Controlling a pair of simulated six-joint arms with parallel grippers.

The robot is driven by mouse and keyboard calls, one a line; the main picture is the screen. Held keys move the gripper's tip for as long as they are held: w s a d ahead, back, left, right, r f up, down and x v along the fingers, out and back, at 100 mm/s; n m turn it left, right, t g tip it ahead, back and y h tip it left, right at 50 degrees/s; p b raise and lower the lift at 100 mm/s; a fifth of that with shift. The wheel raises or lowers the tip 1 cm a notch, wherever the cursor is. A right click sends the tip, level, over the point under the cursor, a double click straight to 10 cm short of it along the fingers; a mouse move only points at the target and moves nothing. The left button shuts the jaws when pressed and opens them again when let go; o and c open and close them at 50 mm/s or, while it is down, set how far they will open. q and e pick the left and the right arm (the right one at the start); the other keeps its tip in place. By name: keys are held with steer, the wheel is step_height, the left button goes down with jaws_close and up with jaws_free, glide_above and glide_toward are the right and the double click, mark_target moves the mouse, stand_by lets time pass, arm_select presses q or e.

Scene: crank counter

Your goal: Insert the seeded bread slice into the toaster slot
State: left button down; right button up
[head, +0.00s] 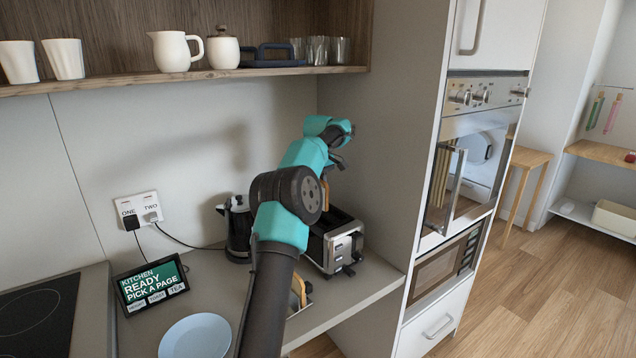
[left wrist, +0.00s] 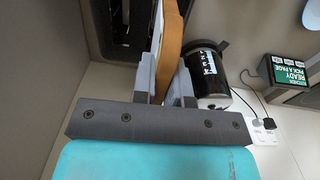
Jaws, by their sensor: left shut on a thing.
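My left gripper (head: 338,160) is above the black and silver toaster (head: 347,246), pointing down. In the left wrist view, my left gripper (left wrist: 165,82) is shut on a bread slice (left wrist: 172,45) with a brown crust and a pale face. Its edge also shows in the head view (head: 325,192), partly behind my arm, just above the toaster. I cannot make out seeds on it. The toaster's dark top (left wrist: 125,30) lies beside the slice in the left wrist view; whether the slice's lower edge is inside a slot is hidden. My right gripper is not in view.
A black kettle (head: 237,228) stands close left of the toaster. Another brown-edged slice (head: 297,290) stands in a holder at the counter's front, partly behind my arm. A tablet screen (head: 152,285) and blue plate (head: 196,337) are at left. A tall cabinet (head: 385,150) bounds the right.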

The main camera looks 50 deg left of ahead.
arm_select(q)
steer(key=shift+f, duration=1.95)
steer(key=shift+f, duration=3.3)
stand_by(0.3)
steer(key=c, duration=1.1)
jaws_free()
steer(key=shift+r, duration=0.1)
step_height(320, 180, up, 16)
steer(key=shift+w+f, duration=0.1)
steer(key=shift+f, duration=0.15)
steer(key=shift+r, duration=0.75)
steer(key=shift+r, duration=0.1)
